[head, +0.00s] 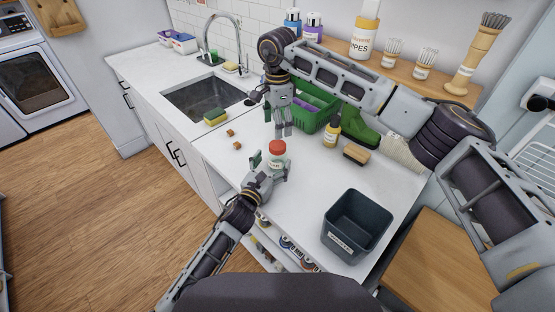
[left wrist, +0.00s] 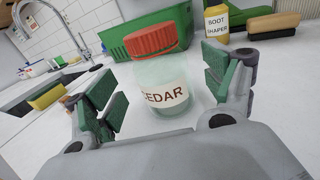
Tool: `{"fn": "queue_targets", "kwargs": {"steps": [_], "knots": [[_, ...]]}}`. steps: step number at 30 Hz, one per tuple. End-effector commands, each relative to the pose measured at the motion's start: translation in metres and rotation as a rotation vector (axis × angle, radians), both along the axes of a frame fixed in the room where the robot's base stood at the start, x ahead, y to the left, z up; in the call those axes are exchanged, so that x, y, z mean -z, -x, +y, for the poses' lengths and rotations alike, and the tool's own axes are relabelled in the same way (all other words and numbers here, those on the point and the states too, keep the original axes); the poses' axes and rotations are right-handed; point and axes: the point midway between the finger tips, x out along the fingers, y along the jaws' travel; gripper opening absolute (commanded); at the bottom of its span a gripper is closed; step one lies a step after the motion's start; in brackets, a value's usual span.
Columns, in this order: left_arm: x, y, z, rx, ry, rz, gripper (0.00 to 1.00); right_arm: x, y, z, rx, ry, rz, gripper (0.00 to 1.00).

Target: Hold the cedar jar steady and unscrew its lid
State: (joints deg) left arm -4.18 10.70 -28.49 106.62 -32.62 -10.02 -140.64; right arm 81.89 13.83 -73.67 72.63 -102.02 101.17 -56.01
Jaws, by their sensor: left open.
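The cedar jar (head: 278,163) stands upright on the white counter, its red lid (head: 277,147) on top. In the left wrist view the pale glass jar (left wrist: 158,88) carries a "CEDAR" label, and its ribbed red lid (left wrist: 151,41) is in place. My left gripper (head: 271,165) is open low at the jar. In the left wrist view its green pads (left wrist: 162,84) stand either side of the jar, with gaps showing.
A green crate (head: 315,112), a yellow "BOOT SHAPER" bottle (head: 331,134), a green boot (head: 360,130) and a brush (head: 356,154) stand behind and to the right. A dark bin (head: 357,224) is at front right. Small brown cubes (head: 231,132) lie left, near the sink (head: 206,105).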

Motion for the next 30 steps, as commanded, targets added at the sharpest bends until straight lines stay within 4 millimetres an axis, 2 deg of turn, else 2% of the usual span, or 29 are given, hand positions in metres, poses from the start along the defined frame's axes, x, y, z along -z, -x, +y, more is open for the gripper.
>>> {"fn": "queue_targets", "kwargs": {"steps": [12,24,26,30], "knots": [[0.000,-0.028,-0.013,0.000,0.002,0.001,0.83,0.000,0.000,0.000,0.000,0.000,0.000,0.68],[0.000,-0.031,-0.014,0.000,0.001,0.000,0.83,0.000,0.000,0.000,0.000,0.000,0.000,0.68],[0.000,-0.031,-0.014,0.000,0.001,0.000,0.78,0.000,0.000,0.000,0.000,0.000,0.000,0.68],[0.000,-0.031,-0.014,0.000,0.001,0.000,0.60,0.000,0.000,0.000,0.000,0.000,0.000,0.68]]}}
